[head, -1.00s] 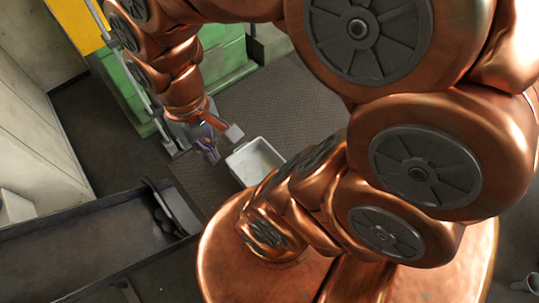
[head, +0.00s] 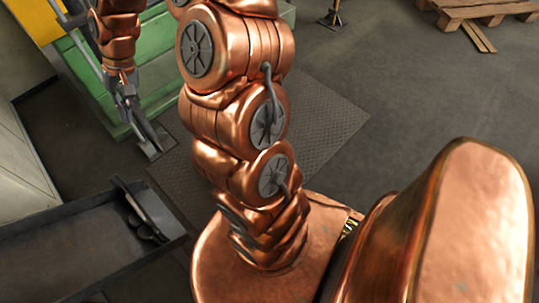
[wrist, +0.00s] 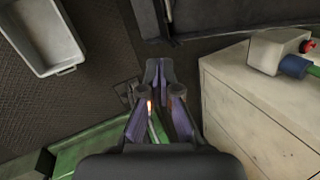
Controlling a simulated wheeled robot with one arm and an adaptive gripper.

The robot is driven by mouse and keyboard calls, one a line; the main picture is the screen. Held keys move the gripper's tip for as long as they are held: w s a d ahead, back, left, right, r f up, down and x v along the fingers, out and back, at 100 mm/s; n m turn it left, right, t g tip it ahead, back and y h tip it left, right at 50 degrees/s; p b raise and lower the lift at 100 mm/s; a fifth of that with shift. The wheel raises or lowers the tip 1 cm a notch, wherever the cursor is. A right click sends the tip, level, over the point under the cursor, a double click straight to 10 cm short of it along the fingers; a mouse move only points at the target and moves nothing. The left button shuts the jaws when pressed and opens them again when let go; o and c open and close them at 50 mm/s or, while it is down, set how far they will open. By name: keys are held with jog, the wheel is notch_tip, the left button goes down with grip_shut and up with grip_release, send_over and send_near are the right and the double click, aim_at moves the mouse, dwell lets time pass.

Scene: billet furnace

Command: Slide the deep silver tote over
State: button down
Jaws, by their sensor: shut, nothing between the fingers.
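The silver tote (wrist: 72,70) is a light grey, open-topped, deep box. It sits on the dark textured floor plate at the upper left of the wrist view and is cut off by the top edge. Its visible inside looks empty. In the head view I cannot see it; my arm seems to cover it. My gripper (wrist: 158,68) is shut and empty, with its fingertips near the middle of the wrist view, to the right of the tote and apart from it. In the head view my gripper (head: 128,112) hangs beside the green machine.
A green machine (head: 155,62) stands at the upper left. A long dark trough (head: 75,245) lies at lower left. The textured floor plate (head: 330,115) is clear right of my arm. A pale cabinet (wrist: 255,110) stands right in the wrist view. A wooden pallet (head: 485,12) lies far off.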

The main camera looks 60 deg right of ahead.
jog(key=w+d+f+m+t+b, duration=0.1)
jog(key=w+d+f+m+b, duration=0.2)
jog(key=d+f, duration=0.65)
jog(key=w+d+f+m+b, duration=0.1)
jog(key=d+f+m+b, duration=0.25)
jog(key=d+f, duration=0.6)
jog(key=w+d+f+m+t+b, duration=0.15)
jog(key=d+f+b, duration=0.35)
jog(key=f, duration=0.8)
jog(key=s+d+f+m+g+h+b, duration=0.35)
jog(key=s+d+f+m+b, duration=0.5)
jog(key=s+d+f, duration=1.65)
jog(key=w+a+f+b, duration=0.3)
jog(key=a+f+b, duration=0.2)
jog(key=f, duration=0.5)
jog(key=shift+f+t+h+b, duration=0.3)
jog(key=shift+f+h+b, duration=0.05)
jog(key=shift+h, duration=0.1)
jog(key=shift+w, duration=0.1)
